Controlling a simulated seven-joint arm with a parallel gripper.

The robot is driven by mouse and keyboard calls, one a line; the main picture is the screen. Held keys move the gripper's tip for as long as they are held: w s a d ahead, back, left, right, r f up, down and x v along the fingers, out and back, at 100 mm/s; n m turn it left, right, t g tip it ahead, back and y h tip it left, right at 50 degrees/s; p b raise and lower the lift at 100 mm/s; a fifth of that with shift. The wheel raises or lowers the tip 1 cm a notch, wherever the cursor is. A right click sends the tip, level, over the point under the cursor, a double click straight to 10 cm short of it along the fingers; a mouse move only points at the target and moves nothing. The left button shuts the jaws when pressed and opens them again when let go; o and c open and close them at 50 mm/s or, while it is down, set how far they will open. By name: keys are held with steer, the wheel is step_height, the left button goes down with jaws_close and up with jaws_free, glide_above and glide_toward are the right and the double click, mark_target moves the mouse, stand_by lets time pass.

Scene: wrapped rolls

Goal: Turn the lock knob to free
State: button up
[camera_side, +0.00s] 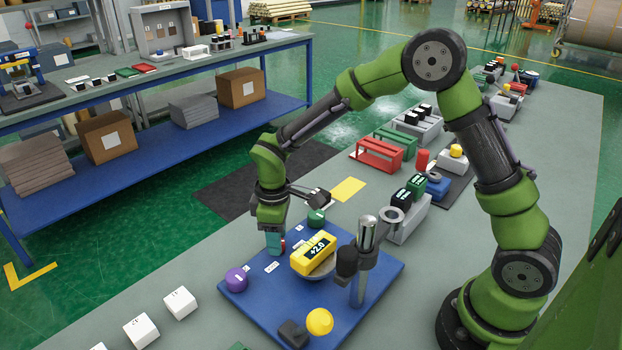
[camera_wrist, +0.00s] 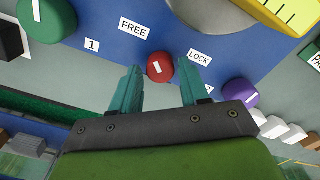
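The red lock knob (camera_wrist: 160,67) has a white line on top and sits below the FREE label (camera_wrist: 133,28) and LOCK label (camera_wrist: 199,57) in the wrist view. I cannot tell which label its line points at. In the side view a sliver of the red knob (camera_side: 283,245) shows behind my gripper (camera_side: 273,243). My gripper (camera_wrist: 162,80) is open, its teal fingers apart on the left and right of the knob. Nothing is held. The fingers appear close to the knob; contact cannot be told.
On the blue board (camera_side: 248,310) are a green knob (camera_side: 316,218), a purple knob (camera_side: 236,279), a yellow display block (camera_side: 313,254) on a round plate and a post (camera_side: 362,275). A yellow round button (camera_side: 319,321) is at the front. White blocks (camera_side: 141,330) stand left of the board.

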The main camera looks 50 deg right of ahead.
steer(key=shift+o, duration=0.9)
step_height(320, 180, up, 17)
steer(key=shift+f, duration=0.1)
steer(key=s+d+r+m+t+y, duration=0.1)
steer(key=s+d+r+m+t, duration=0.1)
steer(key=s+m, duration=0.3)
steer(key=s+d+r+m+t+y, duration=0.1)
steer(key=s+d+m+t, duration=0.3)
steer(key=s, duration=0.9)
steer(key=shift+s+d+r+m+t, duration=0.35)
steer(key=shift+m+t, duration=0.25)
steer(key=shift+m, duration=0.4)
